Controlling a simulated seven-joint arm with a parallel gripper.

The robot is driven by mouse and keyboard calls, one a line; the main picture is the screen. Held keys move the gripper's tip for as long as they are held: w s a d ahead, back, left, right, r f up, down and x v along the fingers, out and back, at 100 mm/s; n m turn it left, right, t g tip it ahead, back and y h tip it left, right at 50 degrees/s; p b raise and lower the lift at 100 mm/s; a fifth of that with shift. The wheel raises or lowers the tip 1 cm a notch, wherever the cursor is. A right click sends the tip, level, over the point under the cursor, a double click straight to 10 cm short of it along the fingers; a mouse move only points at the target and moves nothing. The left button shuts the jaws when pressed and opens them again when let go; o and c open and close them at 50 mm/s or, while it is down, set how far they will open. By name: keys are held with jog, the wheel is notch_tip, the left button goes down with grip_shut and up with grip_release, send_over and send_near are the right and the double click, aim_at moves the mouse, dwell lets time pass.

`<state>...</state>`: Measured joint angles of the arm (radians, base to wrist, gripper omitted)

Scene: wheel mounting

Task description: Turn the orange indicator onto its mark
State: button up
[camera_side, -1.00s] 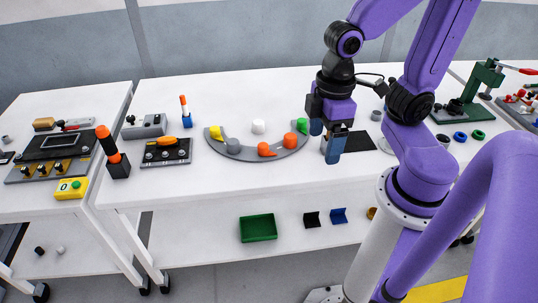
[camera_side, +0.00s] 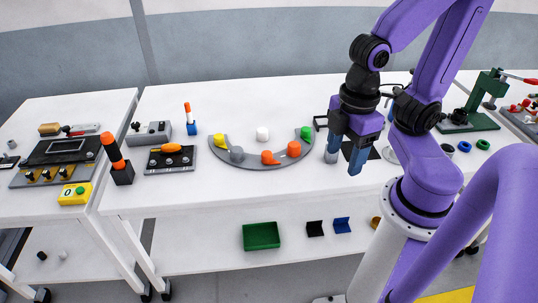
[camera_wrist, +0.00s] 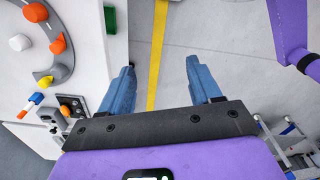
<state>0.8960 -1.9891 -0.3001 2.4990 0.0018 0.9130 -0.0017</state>
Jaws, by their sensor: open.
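Several orange parts show, and I cannot tell for certain which is the indicator. An orange elongated knob (camera_side: 172,148) sits on a dark control box (camera_side: 168,162) at the left of the table. A low orange piece (camera_side: 269,158) and a taller orange piece (camera_side: 294,149) sit on a grey curved plate (camera_side: 225,158); no mark can be made out for certain. My gripper (camera_side: 346,157) is open and empty, right of the curved plate. In the wrist view my gripper (camera_wrist: 159,68) has its blue fingers apart with only floor between them.
Yellow (camera_side: 221,141) and green (camera_side: 305,133) pieces mark the curved plate's ends; a white piece (camera_side: 262,134) stands behind it. A green tray (camera_side: 261,236) lies on the lower shelf. The table's front middle is clear.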

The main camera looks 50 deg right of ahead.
jog(key=w+a+m, duration=0.1)
jog(key=w+m, duration=0.1)
jog(key=w, duration=0.6)
jog(key=m, duration=0.6)
send_over(266, 153)
notch_tip(266, 153, down, 10)
notch_tip(266, 153, down, 17)
jog(key=shift+w, duration=0.1)
jog(key=c, duration=1)
